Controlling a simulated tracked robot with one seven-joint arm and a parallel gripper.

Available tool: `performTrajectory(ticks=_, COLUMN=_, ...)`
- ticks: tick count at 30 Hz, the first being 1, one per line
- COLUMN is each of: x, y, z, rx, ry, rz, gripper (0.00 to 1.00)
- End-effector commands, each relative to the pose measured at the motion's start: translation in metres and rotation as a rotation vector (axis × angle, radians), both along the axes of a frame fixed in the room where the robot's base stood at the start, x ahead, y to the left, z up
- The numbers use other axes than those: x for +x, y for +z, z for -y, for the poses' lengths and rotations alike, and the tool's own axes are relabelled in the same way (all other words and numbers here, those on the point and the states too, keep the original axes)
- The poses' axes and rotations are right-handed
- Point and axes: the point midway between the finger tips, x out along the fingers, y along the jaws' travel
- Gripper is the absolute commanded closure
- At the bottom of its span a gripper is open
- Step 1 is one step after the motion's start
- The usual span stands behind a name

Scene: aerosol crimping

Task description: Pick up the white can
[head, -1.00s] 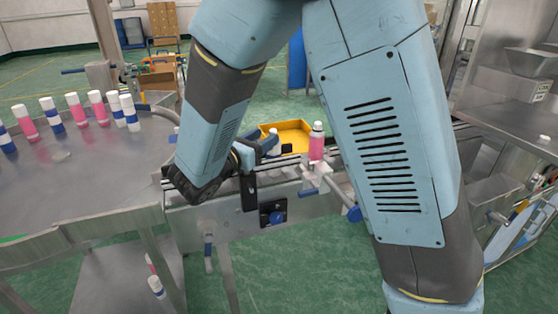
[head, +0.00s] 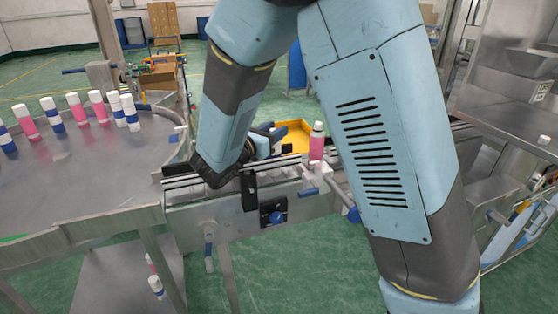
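My gripper (head: 273,141) is over the far side of the conveyor, partly hidden behind my arm's wrist. Its dark fingers point right, toward the yellow tray. I cannot tell whether they are open or shut. I cannot make out a white can clearly at the fingers. A pink can with a pale top (head: 317,141) stands upright on the conveyor (head: 290,176), right of my gripper and apart from it. White-topped cans with blue lower parts, such as one white can (head: 130,112), stand on the round metal table at the left.
The round steel table (head: 80,180) also bears pink cans (head: 98,108). A yellow tray (head: 296,134) lies behind the conveyor. A guide rod with a blue knob (head: 353,214) juts out in front. Steel machinery (head: 510,110) stands at the right.

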Motion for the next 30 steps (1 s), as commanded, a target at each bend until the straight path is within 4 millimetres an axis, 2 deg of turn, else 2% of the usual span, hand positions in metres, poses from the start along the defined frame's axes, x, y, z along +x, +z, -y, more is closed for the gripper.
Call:
performTrajectory(ticks=1, x=0.000, y=0.000, z=0.000, rx=0.000, ry=0.000, rz=0.000, gripper=0.67)
performTrajectory(ticks=12, x=0.000, y=-0.001, z=0.000, rx=0.000, ry=0.000, rz=-0.003, gripper=1.00)
performTrajectory(ticks=23, x=-0.001, y=-0.001, z=0.000, rx=0.000, ry=0.000, rz=-0.004, gripper=1.00)
performTrajectory(ticks=26, x=-0.001, y=0.004, z=0.000, rx=0.001, ry=0.000, rz=-0.003, gripper=1.00)
performTrajectory(ticks=30, x=0.000, y=0.022, z=0.000, rx=0.004, ry=0.000, rz=0.000, gripper=1.00)
